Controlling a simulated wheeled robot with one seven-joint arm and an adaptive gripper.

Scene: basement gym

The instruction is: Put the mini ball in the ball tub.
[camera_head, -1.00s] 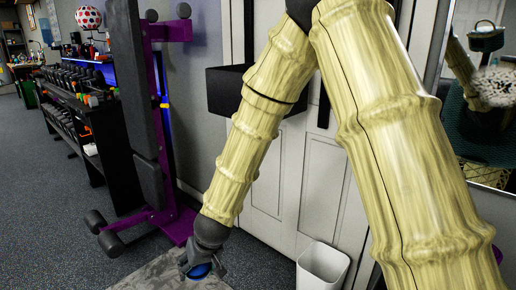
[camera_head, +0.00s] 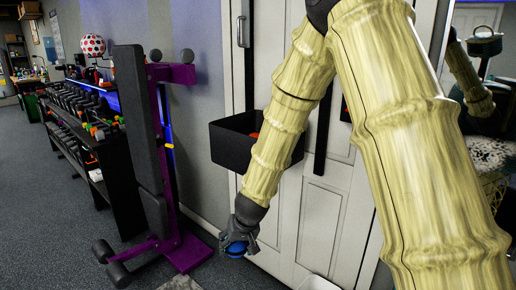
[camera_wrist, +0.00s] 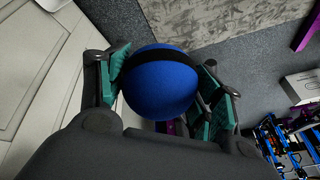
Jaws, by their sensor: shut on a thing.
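The mini ball is a blue ball with a black band (camera_wrist: 158,92), seen large in the wrist view. My gripper (camera_head: 238,243) is shut on it, with a finger on either side; in the head view the ball (camera_head: 236,249) shows small below the fingers. A black open-topped tub (camera_head: 228,147), which looks like the ball tub, is fixed at the door above my gripper. Something orange-red shows inside it.
A white bin (camera_head: 318,284) stands on the floor at the bottom edge. A purple and black weight bench (camera_head: 180,245) stands upright left of my gripper. A dumbbell rack (camera_head: 80,135) lines the far left. The white door (camera_head: 318,215) is close behind my arm.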

